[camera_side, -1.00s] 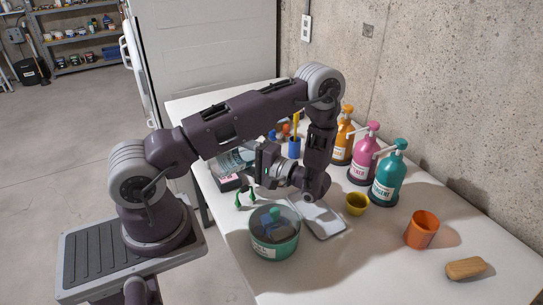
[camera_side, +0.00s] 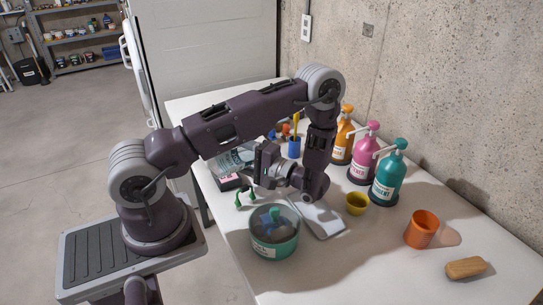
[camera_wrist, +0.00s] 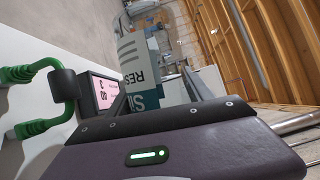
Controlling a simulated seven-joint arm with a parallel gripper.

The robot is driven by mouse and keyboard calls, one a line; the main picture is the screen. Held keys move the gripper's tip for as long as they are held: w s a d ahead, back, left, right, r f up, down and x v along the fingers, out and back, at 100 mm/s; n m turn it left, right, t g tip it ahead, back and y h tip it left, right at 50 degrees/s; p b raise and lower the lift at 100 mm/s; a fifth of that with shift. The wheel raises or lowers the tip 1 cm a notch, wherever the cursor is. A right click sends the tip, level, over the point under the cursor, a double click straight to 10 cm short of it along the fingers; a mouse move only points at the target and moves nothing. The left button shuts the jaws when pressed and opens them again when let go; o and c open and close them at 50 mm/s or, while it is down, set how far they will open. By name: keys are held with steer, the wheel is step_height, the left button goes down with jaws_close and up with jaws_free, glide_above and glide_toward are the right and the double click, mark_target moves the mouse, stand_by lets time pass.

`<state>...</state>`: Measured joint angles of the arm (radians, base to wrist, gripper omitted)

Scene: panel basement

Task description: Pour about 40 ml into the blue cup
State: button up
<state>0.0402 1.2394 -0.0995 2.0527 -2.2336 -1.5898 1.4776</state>
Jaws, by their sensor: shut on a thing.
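My gripper (camera_side: 256,168) points left in the side view, shut on a clear, pale container (camera_side: 233,158) with a label. The container lies partly behind my gripper and arm. In the wrist view the container (camera_wrist: 137,55) shows a white label reading "RES" and a teal band. Its mouth and the level inside cannot be made out. A small blue cup-like vessel (camera_side: 294,148) with a yellow stick stands behind my wrist. I cannot tell for sure that it is the blue cup. No stream of liquid is visible.
A device with a pink display (camera_side: 229,183) sits below the container, also in the wrist view (camera_wrist: 104,92). A green tub (camera_side: 275,247), yellow cup (camera_side: 356,204), orange cup (camera_side: 421,230), several pump bottles (camera_side: 386,180) and a tan block (camera_side: 466,268) stand around.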

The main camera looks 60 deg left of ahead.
stand_by(0.5)
steer(key=shift+s+f+n+h, duration=0.1)
steer(key=shift+f+n+h, duration=0.05)
steer(key=shift+n, duration=0.4)
steer(key=shift+s+f+n+h, duration=0.1)
steer(key=shift+n+h, duration=0.05)
steer(key=shift+n, duration=0.4)
step_height(320, 180, down, 2)
steer(key=shift+f+n+t+h, duration=0.1)
steer(key=shift+n+t+h, duration=0.4)
steer(key=shift+n, duration=0.6)
steer(key=shift+w+r+n, duration=0.1)
steer(key=shift+r+n, duration=0.2)
